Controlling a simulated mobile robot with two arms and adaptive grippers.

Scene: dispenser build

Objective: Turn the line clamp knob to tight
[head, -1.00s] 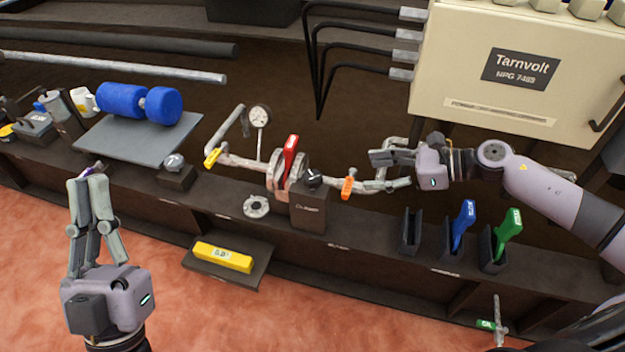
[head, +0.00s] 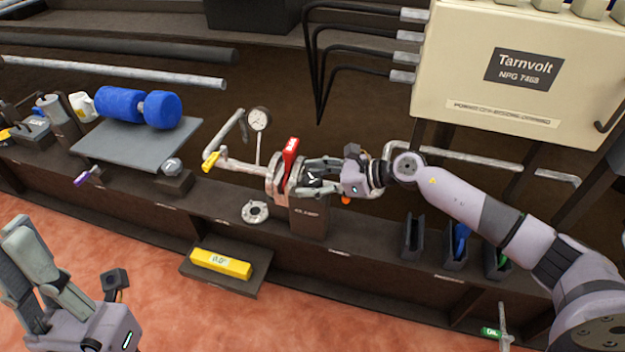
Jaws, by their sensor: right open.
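The line clamp knob (head: 314,181) is a dark knob with a white pointer mark, on top of a dark box (head: 309,222) with a label that seems to read CLAMP. My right gripper (head: 304,177) reaches in from the right with its fingers open, one on the far side of the knob and one on the near side. Whether the fingers touch the knob I cannot tell; they partly cover it. My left gripper (head: 32,272) is at the lower left over the floor, far from the knob, and its opening is unclear.
A red lever (head: 290,152) stands on the pipe flange close beside my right gripper. A gauge (head: 258,119) and a yellow handle (head: 211,161) are to the left. Blue (head: 460,240) and green handles sit in slots to the right, partly behind my arm.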

